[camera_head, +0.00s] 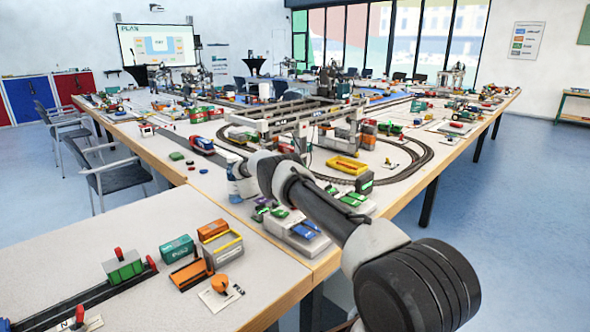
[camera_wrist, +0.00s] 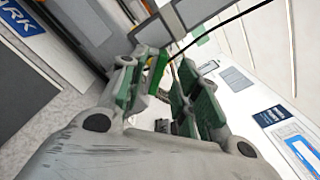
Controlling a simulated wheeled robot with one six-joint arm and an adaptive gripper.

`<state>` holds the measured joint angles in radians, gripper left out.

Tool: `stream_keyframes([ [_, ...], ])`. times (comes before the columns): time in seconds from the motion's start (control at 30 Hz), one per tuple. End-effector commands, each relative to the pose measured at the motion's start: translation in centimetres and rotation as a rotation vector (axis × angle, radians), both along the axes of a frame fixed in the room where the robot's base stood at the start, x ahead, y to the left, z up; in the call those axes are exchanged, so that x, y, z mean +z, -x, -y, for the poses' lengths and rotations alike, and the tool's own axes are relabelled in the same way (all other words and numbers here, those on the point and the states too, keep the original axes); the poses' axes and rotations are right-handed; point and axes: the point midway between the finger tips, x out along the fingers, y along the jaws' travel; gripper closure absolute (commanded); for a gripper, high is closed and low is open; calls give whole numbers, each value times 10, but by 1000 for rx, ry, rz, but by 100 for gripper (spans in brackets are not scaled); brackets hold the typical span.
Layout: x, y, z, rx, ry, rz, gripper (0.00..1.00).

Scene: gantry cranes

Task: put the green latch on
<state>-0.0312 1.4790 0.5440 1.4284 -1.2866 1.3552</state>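In the wrist view my gripper (camera_wrist: 168,78) has two fingers with dark green pads, standing a small gap apart. A bright green piece (camera_wrist: 157,70) lies between the fingertips, against or close to the left finger. I cannot tell whether it is the green latch or whether both fingers touch it. In the head view my arm crosses the front bench and hides the fingers.
A gantry crane (camera_head: 300,118) stands over the looped track, with a yellow container (camera_head: 347,165) in front. At front left are orange and green boxes (camera_head: 178,248) and a black rail (camera_head: 80,305). In the wrist view a dark cable (camera_wrist: 225,22) runs past the fingertips, close to grey beams.

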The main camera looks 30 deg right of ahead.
Motion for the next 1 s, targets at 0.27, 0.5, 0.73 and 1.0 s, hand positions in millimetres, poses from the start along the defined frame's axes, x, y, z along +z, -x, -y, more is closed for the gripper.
stream_keyframes([
  [0.27,0,-10,30,0,0,1,68],
  [0.5,0,-11,31,0,0,0,68],
  [0.73,0,-11,31,0,0,0,100],
  [1.0,-1,-13,31,0,11,-29,100],
])
